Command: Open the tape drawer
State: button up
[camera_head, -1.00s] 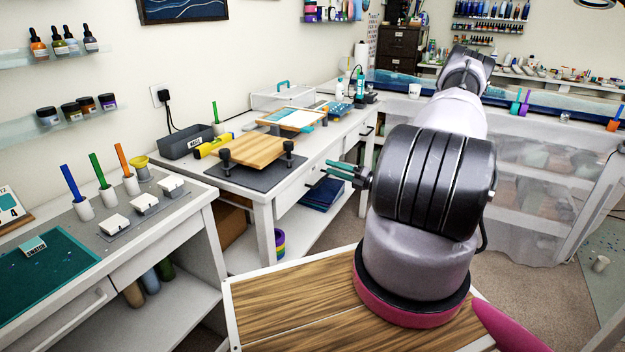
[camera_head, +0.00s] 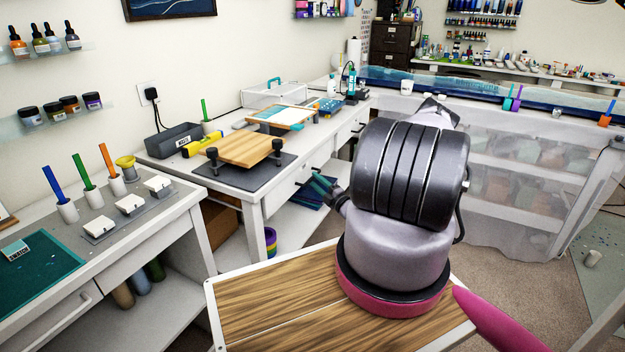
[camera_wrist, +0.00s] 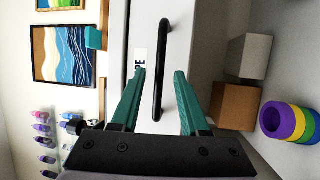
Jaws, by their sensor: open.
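The tape drawer (camera_wrist: 180,45) shows in the wrist view as a pale front with a black bar handle (camera_wrist: 162,60) and a partly hidden label (camera_wrist: 139,64) whose visible letters read "PE". My gripper (camera_wrist: 159,74) is open, with one teal finger on each side of the handle. The handle runs between the fingers; I cannot tell whether either touches it. In the head view my gripper (camera_head: 321,187) is at the front of the white bench (camera_head: 255,198), partly behind my arm. The drawer front looks closed, though my arm hides much of it there.
A wooden board (camera_head: 243,149) on a dark mat and a grey bin (camera_head: 178,138) stand on the bench. Colored tape rolls (camera_wrist: 287,122) and boxes (camera_wrist: 235,105) sit below it. A second work table (camera_head: 150,225) is at the left.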

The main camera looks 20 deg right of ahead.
jog(key=shift+x, duration=1.25)
grip_shut()
dwell(0.5)
